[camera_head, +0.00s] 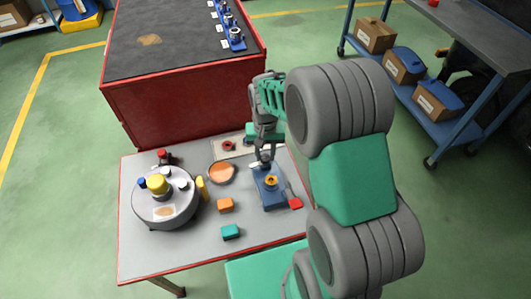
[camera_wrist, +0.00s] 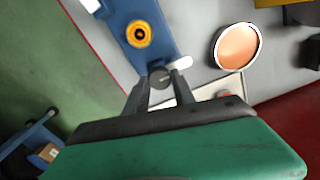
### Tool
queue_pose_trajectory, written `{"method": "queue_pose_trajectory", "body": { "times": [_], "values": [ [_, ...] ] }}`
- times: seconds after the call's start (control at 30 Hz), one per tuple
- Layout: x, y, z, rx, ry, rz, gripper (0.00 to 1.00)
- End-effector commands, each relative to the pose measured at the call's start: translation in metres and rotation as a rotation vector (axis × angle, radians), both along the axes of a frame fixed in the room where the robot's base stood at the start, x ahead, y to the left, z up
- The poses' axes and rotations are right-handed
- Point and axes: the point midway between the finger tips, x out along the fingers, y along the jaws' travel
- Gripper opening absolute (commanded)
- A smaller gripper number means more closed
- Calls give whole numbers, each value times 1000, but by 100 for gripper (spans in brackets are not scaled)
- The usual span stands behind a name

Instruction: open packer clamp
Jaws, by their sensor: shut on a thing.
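The packer clamp (camera_head: 271,194) is a blue block with a yellow-orange ring on top, standing on the right part of the small grey table. A red-ended lever sticks out at its near right side. It shows at the top of the wrist view (camera_wrist: 150,15), with a round grey part and a white rounded tab at its end. My gripper (camera_head: 264,154) is at the clamp's far end, pointing down. In the wrist view my gripper (camera_wrist: 160,88) has its fingers closed about the grey part beside the white tab. The exact contact is partly hidden by the fingers.
A round grey turntable (camera_head: 165,205) with coloured knobs stands at the left. A round copper-coloured dish (camera_head: 221,172), an orange block (camera_head: 225,205) and a teal block (camera_head: 231,232) lie between it and the clamp. A red cabinet (camera_head: 190,95) stands behind the table.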

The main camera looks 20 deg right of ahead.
Motion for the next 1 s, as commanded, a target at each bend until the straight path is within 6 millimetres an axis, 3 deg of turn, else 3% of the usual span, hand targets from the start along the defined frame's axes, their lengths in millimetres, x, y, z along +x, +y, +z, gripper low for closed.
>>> {"method": "queue_pose_trajectory", "body": {
  "times": [0.27,0.3,0.53,0.83,1.0],
  "values": [
    [1,0,1,0,-2,-1,0],
    [1,0,1,0,-2,0,32],
    [0,0,0,0,-1,0,51],
    [1,0,4,0,-2,1,52],
    [1,0,33,0,-5,1,52]
  ]
}}
